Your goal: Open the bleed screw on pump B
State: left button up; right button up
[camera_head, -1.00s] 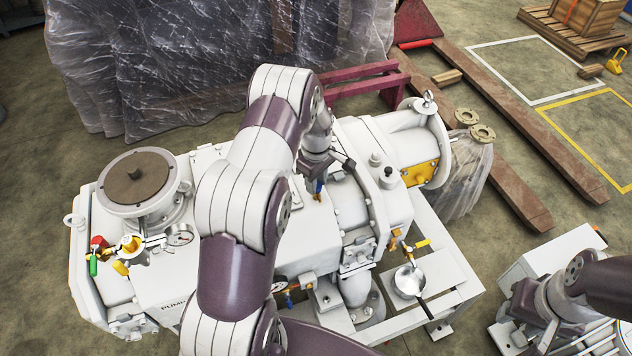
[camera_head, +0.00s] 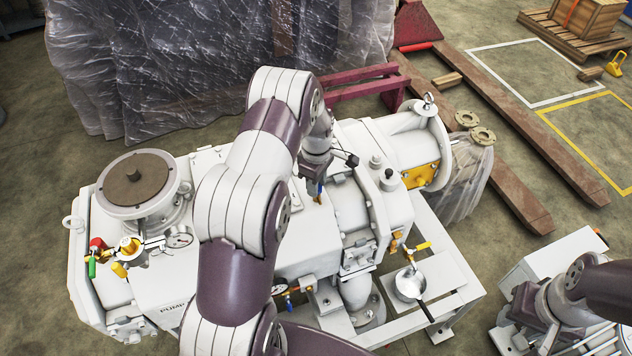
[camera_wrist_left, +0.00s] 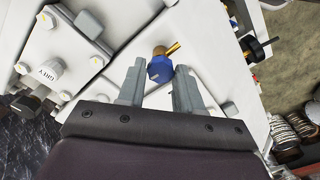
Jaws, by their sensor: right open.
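A blue knob with a brass stem, likely the bleed screw, shows in the left wrist view (camera_wrist_left: 160,68) and as a small blue spot in the head view (camera_head: 319,187). It is on the white pump (camera_head: 270,250). The label PUMP (camera_head: 172,307) shows, its letter hidden behind my left arm. My left gripper (camera_wrist_left: 158,68) is open, a finger on each side of the blue knob, with visible gaps; its tips are close to the knob. In the head view it is mostly hidden behind my wrist. My right gripper (camera_head: 541,330) is low at the right, away from the pump.
A metal ladle (camera_head: 410,283) rests on the frame beside a yellow-handled valve (camera_head: 420,247). A wrapped load (camera_head: 200,60) stands behind. A white box (camera_head: 550,255) is at right.

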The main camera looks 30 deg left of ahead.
pick_arm(q)
jog(key=o, duration=0.3)
jog(key=shift+r, duration=0.1)
jog(key=shift+d, duration=0.1)
jog(key=shift+r, duration=0.25)
notch_tip(320, 180, up, 12)
jog(key=b, duration=0.2)
jog(key=shift+r, duration=0.1)
